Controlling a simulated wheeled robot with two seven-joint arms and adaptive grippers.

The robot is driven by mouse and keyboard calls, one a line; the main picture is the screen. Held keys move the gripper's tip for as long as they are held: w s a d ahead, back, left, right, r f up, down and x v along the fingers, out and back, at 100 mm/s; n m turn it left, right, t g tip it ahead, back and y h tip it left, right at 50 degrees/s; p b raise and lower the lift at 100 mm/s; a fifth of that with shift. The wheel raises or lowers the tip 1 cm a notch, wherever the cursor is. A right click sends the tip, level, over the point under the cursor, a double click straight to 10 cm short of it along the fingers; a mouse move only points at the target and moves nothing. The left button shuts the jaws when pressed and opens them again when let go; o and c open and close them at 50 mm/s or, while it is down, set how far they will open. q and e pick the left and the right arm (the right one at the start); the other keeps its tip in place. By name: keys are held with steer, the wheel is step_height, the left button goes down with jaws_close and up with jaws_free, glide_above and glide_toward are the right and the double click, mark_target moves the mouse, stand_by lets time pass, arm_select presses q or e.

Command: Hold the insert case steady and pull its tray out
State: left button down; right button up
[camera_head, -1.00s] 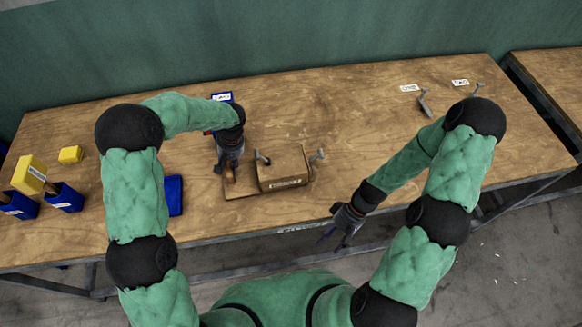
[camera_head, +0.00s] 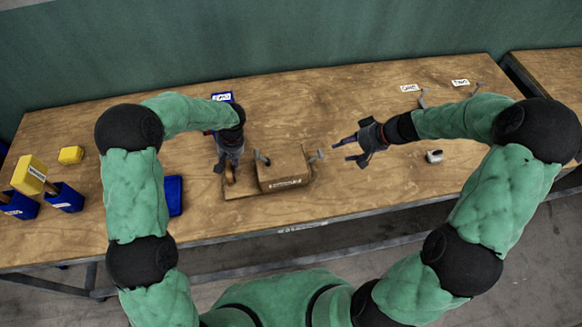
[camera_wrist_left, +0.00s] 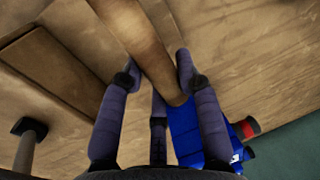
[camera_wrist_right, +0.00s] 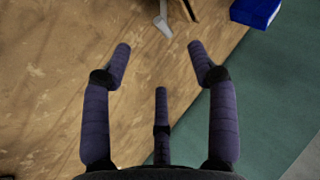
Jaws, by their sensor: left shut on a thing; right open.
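The insert case (camera_head: 283,168) is a brown wooden box on a thin wooden base near the table's front edge. A grey T-shaped handle (camera_head: 317,156) sticks out at its right end, and another grey handle (camera_head: 262,157) stands at its left. My left gripper (camera_head: 228,168) is shut on a wooden post left of the box; the left wrist view shows this post (camera_wrist_left: 140,45) between the fingers. My right gripper (camera_head: 341,150) is open and empty, right of the right handle and apart from it. A grey handle (camera_wrist_right: 163,24) lies ahead of its fingers in the right wrist view.
Yellow blocks (camera_head: 70,155) and blue holders (camera_head: 64,197) stand at the table's left. A flat blue box (camera_head: 174,195) lies left of the case. A small white-grey item (camera_head: 434,157) sits under my right forearm. Labels (camera_head: 409,88) lie at the back right.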

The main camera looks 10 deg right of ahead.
mark_target(322, 154)
steer(key=shift+w+x, duration=0.1)
steer(key=shift+x, duration=2.85)
steer(key=shift+w+x, duration=0.15)
steer(key=shift+x, duration=2.85)
steer(key=shift+r, duration=0.1)
jaws_close()
